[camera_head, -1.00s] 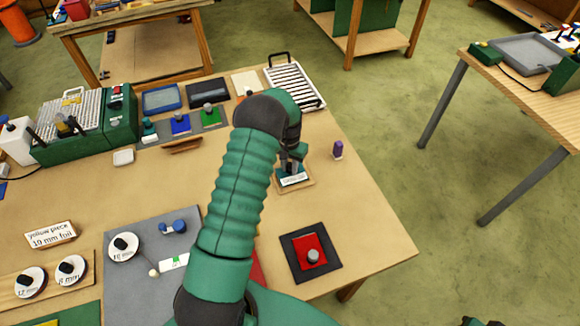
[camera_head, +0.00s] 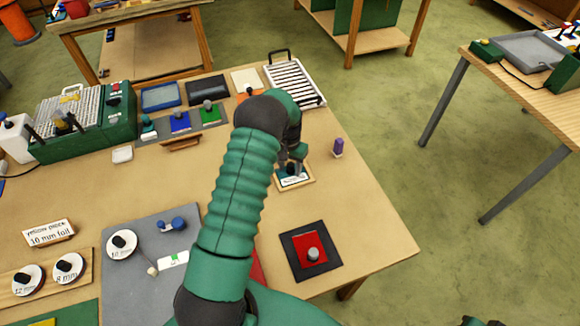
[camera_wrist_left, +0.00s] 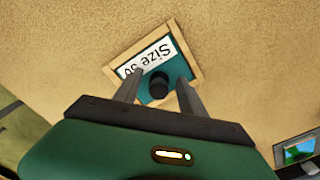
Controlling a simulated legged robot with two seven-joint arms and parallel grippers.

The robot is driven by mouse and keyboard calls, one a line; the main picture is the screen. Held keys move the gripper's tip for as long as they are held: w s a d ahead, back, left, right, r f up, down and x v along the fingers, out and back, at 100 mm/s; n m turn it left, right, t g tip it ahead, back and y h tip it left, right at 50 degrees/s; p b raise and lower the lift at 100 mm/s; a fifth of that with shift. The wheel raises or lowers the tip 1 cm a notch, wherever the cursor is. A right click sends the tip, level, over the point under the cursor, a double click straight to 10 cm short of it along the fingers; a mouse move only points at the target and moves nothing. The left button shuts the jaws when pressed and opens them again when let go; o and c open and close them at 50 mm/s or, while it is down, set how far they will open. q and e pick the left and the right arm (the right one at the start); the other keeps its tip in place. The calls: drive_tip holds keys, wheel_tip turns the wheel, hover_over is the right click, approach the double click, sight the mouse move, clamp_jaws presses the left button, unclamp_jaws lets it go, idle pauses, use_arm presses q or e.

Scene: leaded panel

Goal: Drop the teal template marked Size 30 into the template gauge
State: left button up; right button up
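The teal template marked Size 30 (camera_wrist_left: 176,70) has a white label and a black knob. It sits inside the wooden frame of the template gauge (camera_wrist_left: 196,62), seemingly flat within the rim; its exact depth is hard to tell. In the head view the gauge (camera_head: 306,183) lies near the table's right side, partly behind my left arm. My left gripper (camera_wrist_left: 158,90) is open, one finger on each side of the knob with gaps showing. It also shows in the head view (camera_head: 291,166). A dark tip of what looks like my right gripper (camera_head: 482,322) shows at the bottom edge.
A red square piece with a knob (camera_head: 311,248) lies on a dark mat in front of the gauge. A purple piece (camera_head: 338,148) stands right of it. A white slatted rack (camera_head: 296,84) is behind. Bare tabletop lies right of the gauge.

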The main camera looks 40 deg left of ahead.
sight(289, 166)
use_arm(q)
wheel_tip(289, 166, up, 17)
drive_tip(key=b, duration=0.3)
drive_tip(key=shift+a+f, duration=0.1)
drive_tip(key=shift+f, duration=0.05)
idle(0.4)
